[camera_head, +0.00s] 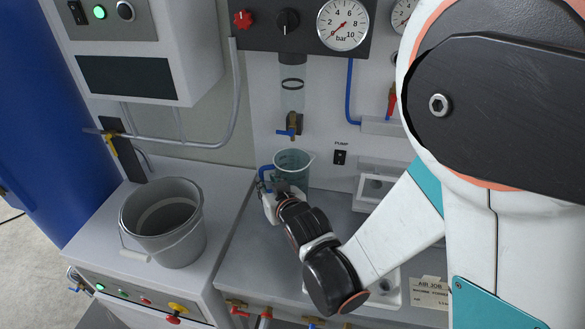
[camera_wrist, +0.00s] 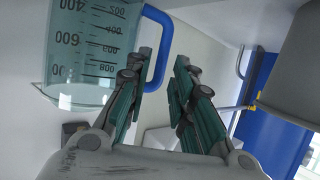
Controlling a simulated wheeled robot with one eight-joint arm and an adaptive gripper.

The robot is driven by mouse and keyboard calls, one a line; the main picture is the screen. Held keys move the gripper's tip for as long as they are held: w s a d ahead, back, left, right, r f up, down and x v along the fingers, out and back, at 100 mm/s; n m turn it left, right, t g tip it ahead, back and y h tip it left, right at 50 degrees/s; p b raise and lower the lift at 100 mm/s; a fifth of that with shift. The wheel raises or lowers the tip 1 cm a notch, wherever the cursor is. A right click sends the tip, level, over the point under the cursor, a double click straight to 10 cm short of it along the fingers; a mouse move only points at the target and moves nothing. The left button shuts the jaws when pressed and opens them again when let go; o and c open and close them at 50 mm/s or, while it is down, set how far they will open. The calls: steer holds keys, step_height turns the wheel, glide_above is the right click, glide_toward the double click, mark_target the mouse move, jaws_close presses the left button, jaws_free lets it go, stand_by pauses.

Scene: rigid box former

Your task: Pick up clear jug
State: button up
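The clear jug (camera_head: 293,168) is a see-through, bluish measuring jug with a blue handle. It stands upright on the grey bench below the tap. In the wrist view the jug (camera_wrist: 92,50) shows large on the left with its printed scale. Its blue handle (camera_wrist: 160,52) appears in the gap between my fingertips. My gripper (camera_wrist: 164,58) is open, with a clear gap between its teal-padded fingers. The left finger overlaps the handle's opening; I cannot tell whether it touches. In the head view my gripper (camera_head: 267,193) is at the jug's handle side, partly hidden by my wrist.
A grey bucket (camera_head: 165,222) stands on the left bench. A tap (camera_head: 292,124) hangs from a clear tube above the jug. The wall panel with the pressure gauge (camera_head: 343,22) is close behind. A white tray (camera_head: 380,182) lies right of the jug.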

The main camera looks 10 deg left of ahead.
steer(key=x, duration=0.2)
steer(key=b+x, duration=0.2)
steer(key=x, duration=0.1)
steer(key=shift+w+a+f, duration=0.1)
steer(key=shift+a+f, duration=0.1)
steer(key=shift+f, duration=0.2)
steer(key=shift+w+a+f, duration=0.1)
steer(key=shift+w+a, duration=0.15)
steer(key=shift+w, duration=0.15)
steer(key=shift+c, duration=0.4)
jaws_close()
